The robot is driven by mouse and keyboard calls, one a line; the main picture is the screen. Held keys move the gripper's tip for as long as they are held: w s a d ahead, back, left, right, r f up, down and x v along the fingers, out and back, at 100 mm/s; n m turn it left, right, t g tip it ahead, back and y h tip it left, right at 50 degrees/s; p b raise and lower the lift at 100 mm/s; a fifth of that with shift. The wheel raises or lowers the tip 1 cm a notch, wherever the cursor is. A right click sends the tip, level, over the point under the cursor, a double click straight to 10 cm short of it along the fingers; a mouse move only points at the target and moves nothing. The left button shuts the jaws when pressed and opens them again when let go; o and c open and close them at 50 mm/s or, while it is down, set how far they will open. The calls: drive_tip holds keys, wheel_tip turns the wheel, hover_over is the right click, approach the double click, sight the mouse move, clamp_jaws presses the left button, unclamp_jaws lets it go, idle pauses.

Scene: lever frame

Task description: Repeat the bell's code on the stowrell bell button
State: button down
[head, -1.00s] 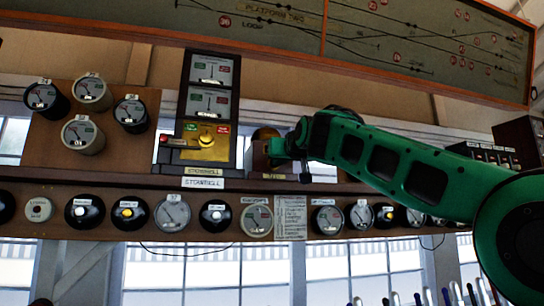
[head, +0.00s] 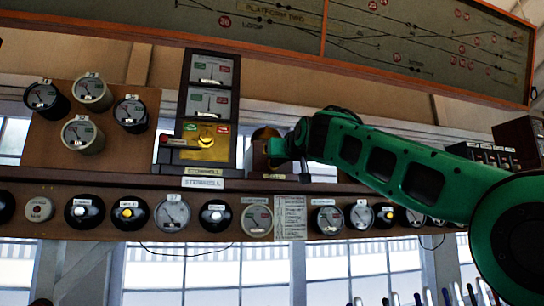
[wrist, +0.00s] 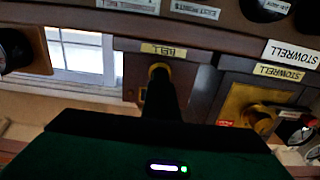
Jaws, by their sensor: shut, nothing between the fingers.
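The wooden bell box (head: 259,156) stands on the shelf just right of the Stowrell block instrument (head: 186,100). In the wrist view, which is upside down, the box (wrist: 130,62) carries a label reading BELL, with a round brass button (wrist: 159,68) below it. My gripper (head: 270,150) is at the front of the bell box. Its dark, shut fingers (wrist: 162,80) line up with the button and overlap it in the wrist view. I cannot tell whether they touch or press it. Nothing shows between them.
The Stowrell instrument's brass panel with its knob (wrist: 262,120) is close beside the bell box. A row of round dials and plungers (head: 128,212) runs below the shelf. Several gauges (head: 83,135) are at left. A track diagram (head: 430,50) hangs above.

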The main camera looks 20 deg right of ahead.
drive_tip(key=shift+s, duration=0.7)
drive_tip(key=shift+w, duration=0.15)
idle(1.1)
idle(1.4)
drive_tip(key=shift+s, duration=0.3)
